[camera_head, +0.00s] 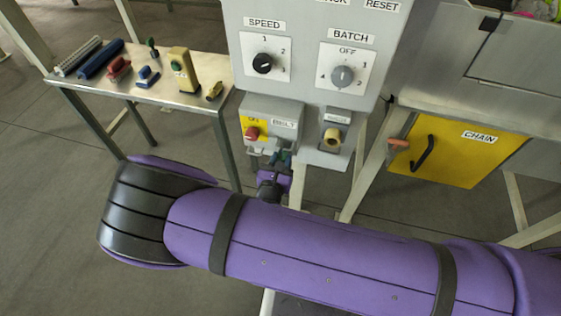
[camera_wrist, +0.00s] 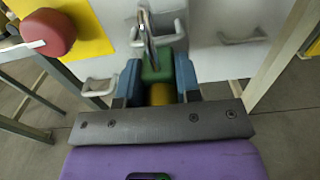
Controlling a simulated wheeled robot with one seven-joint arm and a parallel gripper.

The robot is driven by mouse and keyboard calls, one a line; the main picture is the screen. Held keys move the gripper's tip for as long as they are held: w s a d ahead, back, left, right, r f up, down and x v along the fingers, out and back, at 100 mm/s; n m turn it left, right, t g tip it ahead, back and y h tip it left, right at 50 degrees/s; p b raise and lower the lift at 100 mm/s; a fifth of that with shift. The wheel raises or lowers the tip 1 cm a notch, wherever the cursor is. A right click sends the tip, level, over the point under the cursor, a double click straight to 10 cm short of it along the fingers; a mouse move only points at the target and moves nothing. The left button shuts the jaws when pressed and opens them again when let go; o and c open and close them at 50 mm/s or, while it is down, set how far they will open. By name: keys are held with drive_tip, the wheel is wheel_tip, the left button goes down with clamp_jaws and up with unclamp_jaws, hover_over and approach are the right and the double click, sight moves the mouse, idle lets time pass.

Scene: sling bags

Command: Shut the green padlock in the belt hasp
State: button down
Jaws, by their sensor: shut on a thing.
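The green padlock (camera_wrist: 156,66) is between the blue fingertips of my gripper (camera_wrist: 157,80) in the wrist view. My gripper is shut on its body. Its metal shackle (camera_wrist: 147,28) points up at the light metal hasp (camera_wrist: 172,40) on the grey panel. I cannot tell whether the shackle passes through the hasp or is closed. In the head view my gripper (camera_head: 277,160) is just below the BELT box (camera_head: 283,109), and my purple arm hides much of what lies below it.
The red knob (camera_head: 252,133) on its yellow plate is close to the left of the hasp. A key-type switch (camera_head: 332,137) is to the right. A metal table (camera_head: 112,83) with several tools stands left. A yellow CHAIN door (camera_head: 455,150) is at right.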

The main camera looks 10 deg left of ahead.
drive_tip(key=shift+w, duration=0.25)
drive_tip(key=shift+w+r, duration=0.1)
drive_tip(key=shift+w, duration=0.55)
drive_tip(key=shift+d, duration=0.1)
idle(0.5)
drive_tip(key=shift+c, duration=0.5)
unclamp_jaws()
drive_tip(key=shift+f, duration=0.25)
drive_tip(key=shift+s, duration=0.1)
drive_tip(key=shift+s, duration=0.15)
drive_tip(key=s, duration=0.6)
drive_tip(key=shift+s+a, duration=0.3)
drive_tip(key=shift+s, duration=0.05)
